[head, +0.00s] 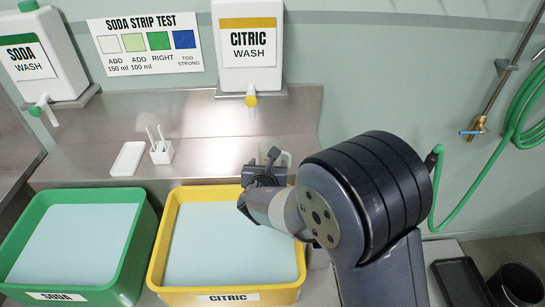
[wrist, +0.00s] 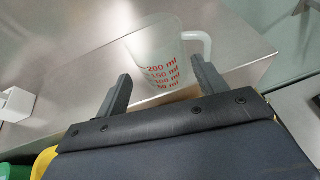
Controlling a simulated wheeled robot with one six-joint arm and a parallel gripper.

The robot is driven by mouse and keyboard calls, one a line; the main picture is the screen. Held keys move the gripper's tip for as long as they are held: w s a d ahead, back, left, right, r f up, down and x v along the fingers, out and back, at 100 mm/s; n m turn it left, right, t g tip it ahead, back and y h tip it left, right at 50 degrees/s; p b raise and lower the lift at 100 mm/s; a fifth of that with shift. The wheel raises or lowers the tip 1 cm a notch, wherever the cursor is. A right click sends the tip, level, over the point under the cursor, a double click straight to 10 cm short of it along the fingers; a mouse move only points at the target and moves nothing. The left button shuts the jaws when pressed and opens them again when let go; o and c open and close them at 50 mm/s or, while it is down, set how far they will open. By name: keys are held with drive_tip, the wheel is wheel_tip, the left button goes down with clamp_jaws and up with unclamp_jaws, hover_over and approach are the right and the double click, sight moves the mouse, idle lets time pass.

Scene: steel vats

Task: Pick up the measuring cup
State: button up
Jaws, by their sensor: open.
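The measuring cup (wrist: 160,68) is clear with red volume marks, and its pale handle (wrist: 204,44) is on its right in the wrist view. It stands on the steel counter, just beyond my gripper (wrist: 157,84). My gripper is open, with one finger on each side of the cup's lower part in the picture; I cannot tell whether they touch it.
The yellow CITRIC tub (head: 300,250) and green SODA tub (head: 130,260) stand in front, holding pale liquid. A white strip holder (head: 161,151) and small white tray (head: 128,158) sit left on the counter (head: 200,125). The citric jug's yellow tap (head: 251,98) hangs above the counter.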

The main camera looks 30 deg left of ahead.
drive_tip(key=p+x, duration=0.1)
drive_tip(key=x, duration=0.2)
drive_tip(key=shift+w+r, duration=0.1)
drive_tip(key=shift+w, duration=0.2)
drive_tip(key=shift+w+a+f+p, duration=0.2)
drive_tip(key=shift+w+f+p, duration=0.15)
drive_tip(key=shift+w, duration=0.2)
drive_tip(key=c, duration=0.7)
drive_tip(key=shift+s+r, duration=0.1)
drive_tip(key=shift+r, duration=0.05)
